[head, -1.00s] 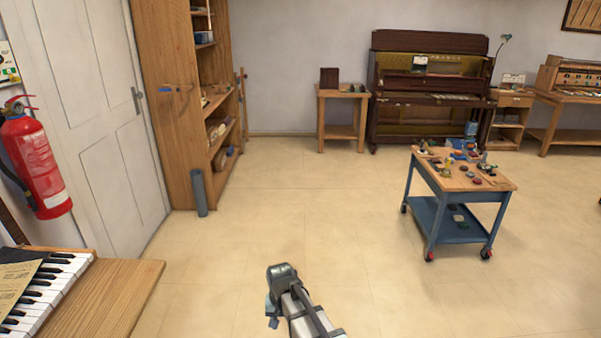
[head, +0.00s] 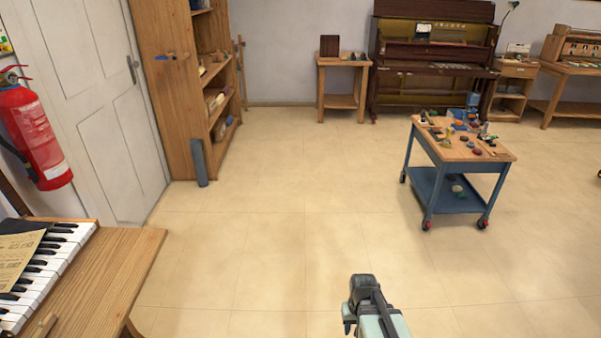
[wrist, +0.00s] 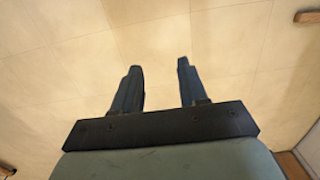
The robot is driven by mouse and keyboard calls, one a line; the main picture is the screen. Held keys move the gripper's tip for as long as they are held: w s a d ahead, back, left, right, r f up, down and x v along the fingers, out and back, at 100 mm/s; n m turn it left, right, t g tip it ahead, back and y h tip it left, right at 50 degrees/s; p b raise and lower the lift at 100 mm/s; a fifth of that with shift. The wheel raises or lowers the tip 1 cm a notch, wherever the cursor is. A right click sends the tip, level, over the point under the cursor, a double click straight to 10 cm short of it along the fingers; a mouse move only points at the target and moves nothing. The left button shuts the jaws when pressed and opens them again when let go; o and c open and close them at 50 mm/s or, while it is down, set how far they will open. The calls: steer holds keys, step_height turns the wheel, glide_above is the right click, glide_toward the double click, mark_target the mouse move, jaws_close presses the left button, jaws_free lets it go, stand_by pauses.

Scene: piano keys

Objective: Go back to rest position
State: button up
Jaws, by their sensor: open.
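My gripper (wrist: 158,82) shows in the wrist view with two dark fingers spread apart. Nothing is between them, only beige tiled floor beyond. In the head view, part of my arm (head: 372,308) shows at the bottom centre-right, over bare floor. It touches nothing that I can see. The fingers cannot be made out in the head view. The piano keys (head: 40,268) are at the lower left, set in a wooden bench (head: 105,275), well apart from my arm. A paper sheet (head: 15,252) lies over some of them.
A trolley (head: 462,150) with small parts stands at the right. A wooden shelf (head: 165,95) and a grey cylinder (head: 199,162) stand at the left. A fire extinguisher (head: 35,135) hangs by the door (head: 95,100). An upright piano (head: 430,85) is at the back. The middle floor (head: 270,220) is clear.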

steer(key=s+f+g, duration=0.3)
steer(key=s+f, duration=0.6)
steer(key=s, duration=0.4)
steer(key=s+f+g, duration=0.3)
steer(key=s+f, duration=0.5)
steer(key=s, duration=0.6)
steer(key=shift+s+f, duration=0.3)
steer(key=shift+f, duration=0.1)
